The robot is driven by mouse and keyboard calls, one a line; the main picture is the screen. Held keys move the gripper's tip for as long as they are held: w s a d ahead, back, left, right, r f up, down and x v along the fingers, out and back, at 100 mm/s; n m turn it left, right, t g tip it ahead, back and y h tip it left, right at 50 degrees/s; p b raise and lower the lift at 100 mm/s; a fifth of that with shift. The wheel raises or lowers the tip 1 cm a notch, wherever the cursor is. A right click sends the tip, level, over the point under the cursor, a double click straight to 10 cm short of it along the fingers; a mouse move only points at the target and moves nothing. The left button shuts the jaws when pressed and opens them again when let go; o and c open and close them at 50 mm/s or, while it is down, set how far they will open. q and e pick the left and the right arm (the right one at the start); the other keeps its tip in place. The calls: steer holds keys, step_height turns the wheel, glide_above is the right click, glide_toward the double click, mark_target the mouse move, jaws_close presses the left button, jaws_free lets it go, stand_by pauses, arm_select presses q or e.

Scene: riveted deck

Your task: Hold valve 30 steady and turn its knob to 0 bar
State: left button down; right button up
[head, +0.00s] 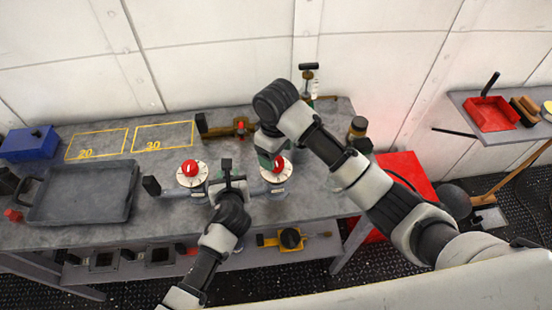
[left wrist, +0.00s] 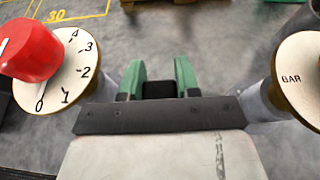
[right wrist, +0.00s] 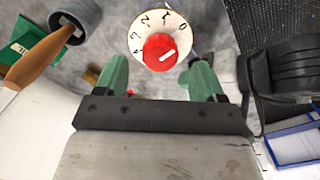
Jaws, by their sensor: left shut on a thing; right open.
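Two valves with red knobs on white dials stand on the grey bench: a left valve (head: 191,174) and a right valve (head: 277,173). I cannot read which one is 30. My left gripper (head: 228,179) is between the dials, shut on a black grip (left wrist: 159,89), which seems to belong to the right valve. The left valve's dial (left wrist: 62,78) and the other dial, marked BAR (left wrist: 296,76), flank it in the left wrist view. My right gripper (head: 268,160) is open at the right valve.
Yellow outlines marked 20 (head: 97,143) and 30 (head: 163,137) are at the bench's back left, both empty. A dark tray (head: 82,192) lies at left beside a blue box (head: 29,144). A brass-and-red fitting (head: 226,128) lies behind the valves. A red box (head: 405,172) stands at right.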

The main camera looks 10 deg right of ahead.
mark_target(276, 161)
step_height(276, 161, up, 8)
steer(key=shift+r, duration=0.1)
stand_by(0.4)
arm_select(q)
steer(key=c, duration=0.7)
jaws_free()
steer(key=shift+s, duration=0.1)
